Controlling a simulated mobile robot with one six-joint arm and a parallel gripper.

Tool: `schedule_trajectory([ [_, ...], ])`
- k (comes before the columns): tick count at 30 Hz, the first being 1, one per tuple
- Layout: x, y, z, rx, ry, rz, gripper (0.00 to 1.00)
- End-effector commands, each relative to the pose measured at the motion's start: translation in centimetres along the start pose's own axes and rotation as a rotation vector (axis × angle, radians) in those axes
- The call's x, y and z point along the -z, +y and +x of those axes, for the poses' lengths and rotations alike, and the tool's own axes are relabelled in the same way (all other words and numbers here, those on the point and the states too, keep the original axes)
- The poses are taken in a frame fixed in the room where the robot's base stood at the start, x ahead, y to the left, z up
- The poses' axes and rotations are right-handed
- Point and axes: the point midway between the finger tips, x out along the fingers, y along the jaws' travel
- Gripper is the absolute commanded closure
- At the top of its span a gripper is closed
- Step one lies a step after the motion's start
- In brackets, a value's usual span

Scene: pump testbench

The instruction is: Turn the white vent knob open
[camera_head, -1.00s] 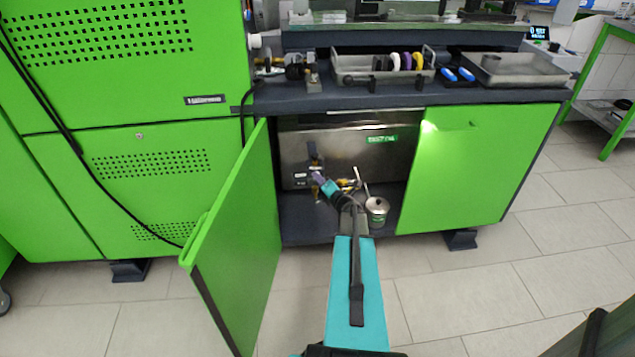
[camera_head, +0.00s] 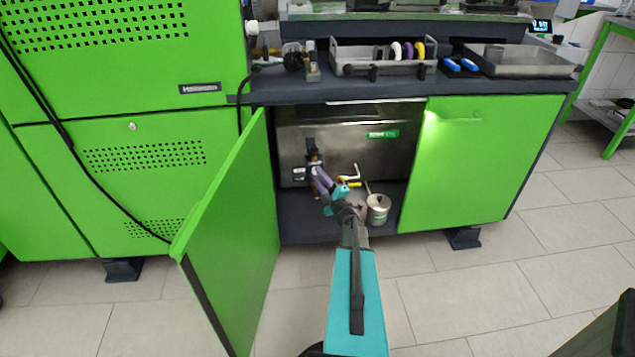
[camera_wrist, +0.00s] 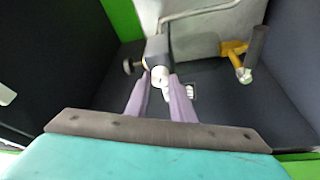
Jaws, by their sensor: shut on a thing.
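The white vent knob (camera_wrist: 160,76) sits on the front of a dark block-shaped fitting (camera_wrist: 157,49) inside the open cabinet. In the wrist view, my gripper (camera_wrist: 161,80) has one purple finger on each side of the knob and is shut on it. A small white part hangs just below the knob between the fingers. In the head view, my gripper (camera_head: 316,172) reaches into the cabinet at the dark upright fitting (camera_head: 312,150). The knob itself is hidden there by the fingers.
The open green door (camera_head: 228,235) stands left of my arm; the closed door (camera_head: 482,165) is on the right. A metal can (camera_head: 378,208) stands on the cabinet floor right of my wrist. A yellow-handled fitting (camera_wrist: 235,52) is right of the knob. The bench top carries trays (camera_head: 520,68).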

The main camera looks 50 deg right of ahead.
Motion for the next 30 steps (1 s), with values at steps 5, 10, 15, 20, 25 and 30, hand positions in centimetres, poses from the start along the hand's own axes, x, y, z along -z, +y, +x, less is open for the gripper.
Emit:
schedule_trajectory([
  [5, 0.25, -0.21, 0.20, -0.037, 0.007, 0.086, 1.00],
  [10, 0.30, -0.15, 0.21, -0.054, 0.007, 0.129, 1.00],
  [15, 0.31, -0.09, 0.21, -0.060, 0.006, 0.142, 1.00],
  [20, 0.31, -0.08, 0.20, -0.060, 0.006, 0.143, 1.00],
  [25, 0.30, -0.09, 0.19, -0.059, 0.006, 0.142, 0.72],
  [30, 0.17, -0.11, 0.10, -0.059, 0.003, 0.142, 0.60],
])
